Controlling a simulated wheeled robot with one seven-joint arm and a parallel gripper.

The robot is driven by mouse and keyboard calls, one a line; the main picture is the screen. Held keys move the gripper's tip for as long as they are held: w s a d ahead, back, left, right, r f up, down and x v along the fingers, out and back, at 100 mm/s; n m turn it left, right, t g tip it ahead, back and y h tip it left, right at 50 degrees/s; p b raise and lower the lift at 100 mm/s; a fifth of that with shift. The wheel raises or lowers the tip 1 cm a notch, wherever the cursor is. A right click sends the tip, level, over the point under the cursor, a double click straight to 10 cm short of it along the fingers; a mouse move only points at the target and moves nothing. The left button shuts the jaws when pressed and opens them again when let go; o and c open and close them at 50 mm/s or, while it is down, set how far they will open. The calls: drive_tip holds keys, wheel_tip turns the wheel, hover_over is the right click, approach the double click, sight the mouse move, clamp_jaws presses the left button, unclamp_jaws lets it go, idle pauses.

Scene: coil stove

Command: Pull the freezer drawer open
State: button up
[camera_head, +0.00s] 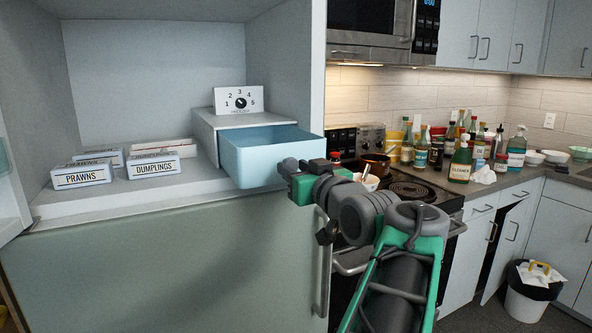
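The pale blue freezer drawer (252,164) sticks out of its white housing (208,135) on the shelf of the open freezer compartment. Its open top shows, and the part of the inside in view looks empty. My gripper (289,167) is at the right part of the drawer's front face. It overlaps the face in this view and seems to be at or very near it. The fingers are small and partly hidden by the wrist, so I cannot tell whether they are open or shut. No handle shows clearly.
Boxes labelled prawns (82,175) and dumplings (153,164) lie on the shelf left of the drawer. A dial panel (239,100) stands on the housing. The closed lower door (170,265) is below. A stove (412,190) and a counter with several bottles are at right.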

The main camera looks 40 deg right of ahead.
drive_tip(key=o, duration=0.3)
drive_tip(key=v, duration=0.7)
drive_tip(key=shift+s+b, duration=0.4)
drive_tip(key=shift+b, duration=0.05)
drive_tip(key=shift+a, duration=0.15)
